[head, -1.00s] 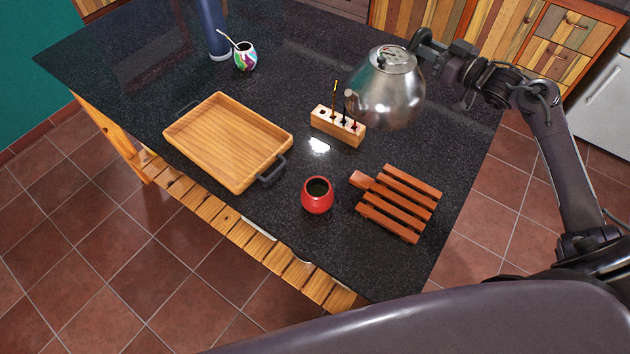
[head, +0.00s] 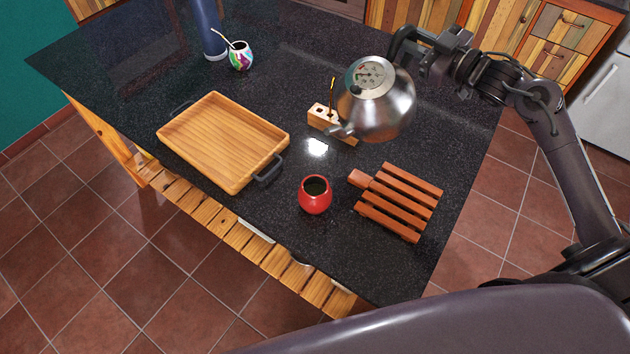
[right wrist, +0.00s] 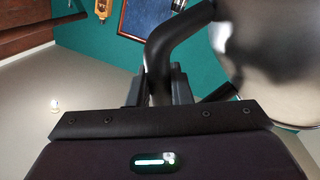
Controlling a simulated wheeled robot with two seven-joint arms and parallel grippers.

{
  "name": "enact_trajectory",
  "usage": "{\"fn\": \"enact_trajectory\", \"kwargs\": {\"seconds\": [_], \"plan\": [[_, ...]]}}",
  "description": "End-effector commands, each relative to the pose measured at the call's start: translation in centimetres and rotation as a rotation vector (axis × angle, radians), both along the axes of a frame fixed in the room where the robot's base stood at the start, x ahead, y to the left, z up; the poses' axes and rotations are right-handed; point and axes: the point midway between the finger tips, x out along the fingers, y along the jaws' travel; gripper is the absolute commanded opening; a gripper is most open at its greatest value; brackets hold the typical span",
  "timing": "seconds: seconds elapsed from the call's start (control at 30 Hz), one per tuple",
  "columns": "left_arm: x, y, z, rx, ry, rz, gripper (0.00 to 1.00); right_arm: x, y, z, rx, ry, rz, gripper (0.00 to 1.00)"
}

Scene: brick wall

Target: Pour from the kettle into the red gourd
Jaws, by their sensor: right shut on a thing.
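The steel kettle (head: 378,105) is held in the air above the black counter, over the small wooden block. Its spout points toward the lower left, toward the red gourd, and its top leans toward the camera. My right gripper (head: 404,42) is shut on the kettle's dark handle. In the right wrist view the handle (right wrist: 166,45) sits between the fingers, with the steel body (right wrist: 270,50) at the upper right. The red gourd (head: 314,197) stands upright on the counter, its dark opening facing up, apart from the kettle. My left gripper is not in view.
A wooden tray (head: 218,179) with dark handles lies left of the gourd. A slatted wooden trivet (head: 400,201) lies right of it. The wooden block (head: 319,113) is partly hidden by the kettle. A colourful gourd (head: 240,61) and a blue bottle (head: 209,25) stand at the back.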

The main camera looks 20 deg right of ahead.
Motion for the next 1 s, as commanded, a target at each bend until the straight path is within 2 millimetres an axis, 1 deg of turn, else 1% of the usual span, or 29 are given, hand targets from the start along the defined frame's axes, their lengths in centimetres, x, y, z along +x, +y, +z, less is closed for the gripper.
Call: {"fn": "enact_trajectory", "kwargs": {"seconds": [0.03,0.3,0.4,1.0], "plan": [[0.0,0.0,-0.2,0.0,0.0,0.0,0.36,-0.2,0.3,0.4,-0.011,-0.014,0.001,0.0],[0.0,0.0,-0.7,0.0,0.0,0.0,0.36,-0.7,1.4,0.9,-0.07,-0.045,0.0,0.0],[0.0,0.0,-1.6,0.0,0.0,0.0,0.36,-0.9,1.8,0.2,-0.087,-0.053,-0.001,0.0],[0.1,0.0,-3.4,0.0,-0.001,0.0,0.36,-1.6,3.2,-0.8,-0.154,-0.09,-0.001,0.0]]}}
